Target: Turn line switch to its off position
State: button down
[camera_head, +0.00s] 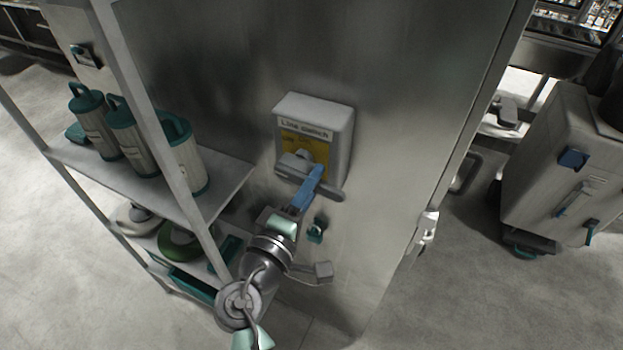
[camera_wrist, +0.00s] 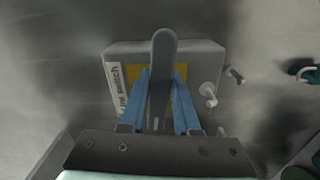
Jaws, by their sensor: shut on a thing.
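The line switch box (camera_head: 340,125) is a grey box on the metal cabinet face, with a "Line switch" label and a yellow plate. Its grey bar handle (camera_head: 328,192) lies across the front, nearly level with a slight slope down to the right. My gripper (camera_head: 317,174) reaches up from below with blue fingers shut on the handle. In the wrist view, the fingers (camera_wrist: 163,75) lie on both sides of the handle (camera_wrist: 164,50), which runs parallel to the label. The fingers hide part of the yellow plate and its markings.
A metal shelf (camera_head: 225,180) with several grey-and-teal canisters (camera_head: 130,140) stands close to the left of my arm. A small teal padlock-like thing (camera_head: 317,232) hangs below the switch. A door latch (camera_head: 428,225) sits at the cabinet's right edge; a grey cart (camera_head: 545,160) stands farther right.

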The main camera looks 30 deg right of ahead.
jog(key=shift+r+n, duration=0.25)
jog(key=shift+n, duration=0.35)
jog(key=shift+p, duration=0.35)
jog(key=c, duration=0.6)
grip_release()
jog(key=shift+c, duration=0.2)
jog(key=shift+s+a, duration=0.1)
jog(key=b+v, duration=0.4)
jog(key=v, duration=0.8)
jog(key=shift+s+a+b, duration=0.3)
jog(key=shift+w+r, duration=0.1)
